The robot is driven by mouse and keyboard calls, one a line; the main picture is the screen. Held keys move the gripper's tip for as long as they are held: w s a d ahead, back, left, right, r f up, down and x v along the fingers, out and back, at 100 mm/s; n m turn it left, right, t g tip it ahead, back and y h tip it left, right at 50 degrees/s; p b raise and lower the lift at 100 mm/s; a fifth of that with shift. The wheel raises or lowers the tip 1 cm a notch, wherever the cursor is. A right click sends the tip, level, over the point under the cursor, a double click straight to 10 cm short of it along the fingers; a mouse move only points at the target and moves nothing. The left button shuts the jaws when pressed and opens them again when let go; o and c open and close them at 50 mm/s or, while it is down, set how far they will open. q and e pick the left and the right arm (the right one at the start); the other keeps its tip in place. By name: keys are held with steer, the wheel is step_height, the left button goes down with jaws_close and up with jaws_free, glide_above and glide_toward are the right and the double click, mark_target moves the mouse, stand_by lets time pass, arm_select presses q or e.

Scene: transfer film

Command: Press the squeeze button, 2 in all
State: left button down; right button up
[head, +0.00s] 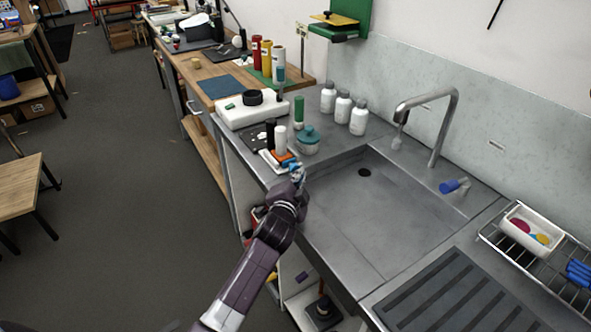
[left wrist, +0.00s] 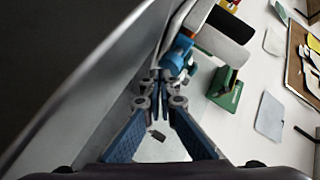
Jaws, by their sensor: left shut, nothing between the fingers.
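My left gripper (head: 297,172) reaches over the front left rim of the sink. In the left wrist view its fingertips (left wrist: 160,84) are together with nothing between them. Just beyond them is a small blue and orange item (head: 284,158) on a white base at the counter edge. In the left wrist view a blue rounded part (left wrist: 177,52) lies close ahead of the fingertips; I cannot tell whether they touch. No part is clearly recognisable as the squeeze button, and the gripper hides some of this spot. My right gripper is not in view.
A teal lidded pot (head: 307,141), a green bottle (head: 299,112) and several white bottles (head: 328,98) stand close behind the gripper. The sink basin (head: 385,215) is empty, under a tall tap (head: 440,125). A dish rack (head: 545,250) is at the right.

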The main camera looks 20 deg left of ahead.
arm_select(q)
steer(key=shift+w+a, duration=0.4)
steer(key=shift+a, duration=0.1)
stand_by(1.0)
steer(key=shift+s, duration=0.1)
steer(key=shift+s+d+p, duration=0.35)
steer(key=shift+s+d, duration=0.25)
steer(key=shift+d, duration=0.2)
steer(key=shift+s+d, duration=0.3)
steer(key=shift+d, duration=0.15)
steer(key=shift+s+d, duration=1.25)
steer(key=shift+d, duration=0.3)
stand_by(0.6)
